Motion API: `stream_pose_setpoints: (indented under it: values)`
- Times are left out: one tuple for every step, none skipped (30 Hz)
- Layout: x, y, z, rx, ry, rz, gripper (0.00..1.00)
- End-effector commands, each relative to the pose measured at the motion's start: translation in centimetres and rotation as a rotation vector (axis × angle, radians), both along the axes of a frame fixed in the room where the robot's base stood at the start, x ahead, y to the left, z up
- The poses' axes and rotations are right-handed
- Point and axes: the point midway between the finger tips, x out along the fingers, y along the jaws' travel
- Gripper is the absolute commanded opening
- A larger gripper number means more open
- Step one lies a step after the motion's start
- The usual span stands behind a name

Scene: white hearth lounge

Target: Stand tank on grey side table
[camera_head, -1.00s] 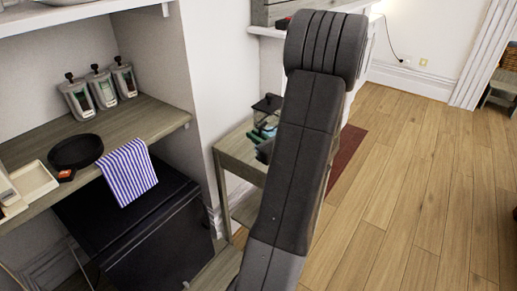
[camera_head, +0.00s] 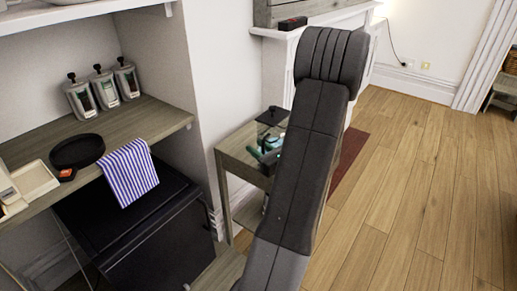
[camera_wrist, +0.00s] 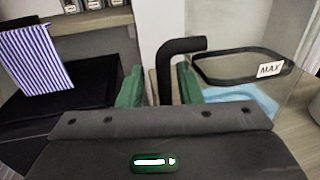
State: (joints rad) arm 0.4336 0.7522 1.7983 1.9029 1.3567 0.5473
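The tank (camera_head: 272,117) is clear with a black top edge and a little blue inside. In the head view it is at the grey side table (camera_head: 228,159), partly hidden by my arm; I cannot tell if its base rests fully on the top. In the wrist view the tank's black rim (camera_wrist: 210,80) with a MAX label shows at the right, and its black bent handle (camera_wrist: 168,75) rises between my green fingertips. My gripper (camera_wrist: 160,88) is open around the handle, which is close to the right finger with a gap at the left finger.
A wooden shelf (camera_head: 110,128) at the left holds several grey dispensers, a black round dish (camera_head: 77,152) and a striped cloth (camera_head: 128,174). A black box-like unit (camera_head: 150,225) stands below. A white mantel (camera_head: 320,22) is behind the table.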

Motion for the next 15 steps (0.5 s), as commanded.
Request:
stream_pose_setpoints:
  values:
    - [0.0, 0.0, 0.0, 0.0, 0.0, 0.0, 0.32]
    - [0.0, 0.0, 0.0, 0.0, 0.0, 0.0, 0.32]
    - [0.0, 0.0, 0.0, 0.0, 0.0, 0.0, 0.32]
    - [0.0, 0.0, 0.0, 0.0, 0.0, 0.0, 0.32]
    - [0.0, 0.0, 0.0, 0.0, 0.0, 0.0, 0.32]
    - [0.0, 0.0, 0.1, 0.0, 0.0, 0.0, 0.32]
    - [0.0, 0.0, 0.2, 0.0, 0.0, 0.0, 0.32]
    - [0.0, 0.0, 0.4, -0.001, -0.001, 0.0, 0.32]
    - [0.0, -0.1, 0.5, 0.0, 0.0, -0.001, 0.32]
    - [-0.3, -0.4, 0.4, 0.0, 0.0, -0.002, 0.32]
    - [-0.6, -0.7, 0.3, -0.001, 0.001, -0.003, 0.32]
    - [-1.0, -1.1, 0.3, 0.0, 0.001, -0.003, 0.32]
    - [-1.4, -1.5, 0.3, 0.0, 0.001, -0.005, 0.32]
    - [-1.8, -1.9, 0.3, 0.0, 0.001, -0.005, 0.32]
    - [-2.4, -2.4, 0.3, 0.001, 0.001, -0.005, 0.32]
